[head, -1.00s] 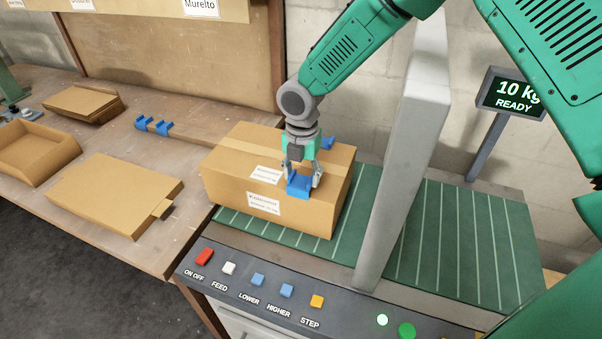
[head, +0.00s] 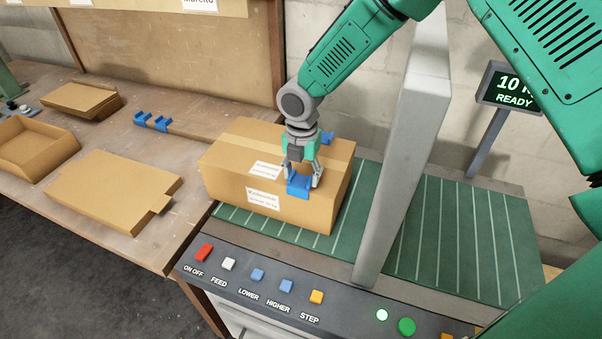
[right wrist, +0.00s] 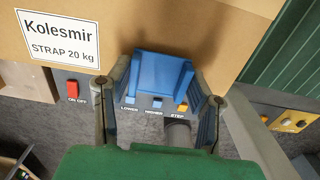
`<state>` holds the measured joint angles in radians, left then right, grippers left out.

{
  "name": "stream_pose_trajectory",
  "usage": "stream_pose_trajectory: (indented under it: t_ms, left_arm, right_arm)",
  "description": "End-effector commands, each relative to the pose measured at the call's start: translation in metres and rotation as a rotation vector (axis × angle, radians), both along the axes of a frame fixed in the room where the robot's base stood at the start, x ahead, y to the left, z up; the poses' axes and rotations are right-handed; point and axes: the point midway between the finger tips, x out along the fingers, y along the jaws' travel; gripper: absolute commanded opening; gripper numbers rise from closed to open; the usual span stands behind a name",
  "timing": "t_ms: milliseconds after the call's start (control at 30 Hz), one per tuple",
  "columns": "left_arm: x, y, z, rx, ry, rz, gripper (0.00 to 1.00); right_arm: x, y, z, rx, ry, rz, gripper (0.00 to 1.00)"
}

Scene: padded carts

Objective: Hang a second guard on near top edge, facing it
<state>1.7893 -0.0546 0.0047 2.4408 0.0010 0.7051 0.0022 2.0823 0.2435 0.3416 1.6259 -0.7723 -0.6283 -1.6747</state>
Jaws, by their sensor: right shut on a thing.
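A closed cardboard box (head: 225,180) stands on the green ribbed belt (head: 272,229). My right gripper (head: 302,180) points down at the box's near top edge, shut on a blue corner guard (head: 298,186). The guard also shows between the fingers in the right wrist view (right wrist: 158,76), close against the box's labelled face (right wrist: 110,25). I cannot tell whether it rests fully on the edge. Another blue guard (head: 327,137) sits at the box's far top edge, partly hidden by my wrist. Two spare blue guards (head: 152,122) lie on the wooden bench. My left gripper is out of view.
A grey upright arch (head: 405,150) stands just right of the box. The button panel (head: 270,285) runs along the front. A screen (head: 510,90) reading READY stands behind at right. Flat cartons (head: 110,190) and an open tray (head: 35,145) lie on the bench.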

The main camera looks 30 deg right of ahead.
Motion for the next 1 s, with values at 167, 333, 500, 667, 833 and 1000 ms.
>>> stream_pose_trajectory:
  t_ms: [167,333,500,667,833,1000]
  left_arm:
    - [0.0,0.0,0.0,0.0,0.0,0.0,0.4]
    - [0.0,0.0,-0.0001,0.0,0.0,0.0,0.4]
    - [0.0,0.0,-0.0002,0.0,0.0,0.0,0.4]
    - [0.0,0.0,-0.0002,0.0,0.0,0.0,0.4]
    - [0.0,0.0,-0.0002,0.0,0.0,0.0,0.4]
    - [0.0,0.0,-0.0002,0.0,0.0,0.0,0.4]
  right_arm:
    - [0.0001,0.0,-0.0001,0.0,0.0,0.0,0.3]
    - [0.0001,0.0,-0.0014,0.0,0.0,0.0,0.3]
    - [0.0001,0.0,-0.0035,0.0,0.0,0.0,0.3]
    - [0.0002,0.0,-0.0051,0.0,0.0,0.0,0.3]
    - [0.0001,0.0,-0.005,0.0,0.0,0.0,0.61]
    - [0.0,0.0,-0.005,0.0,0.0,0.0,0.71]
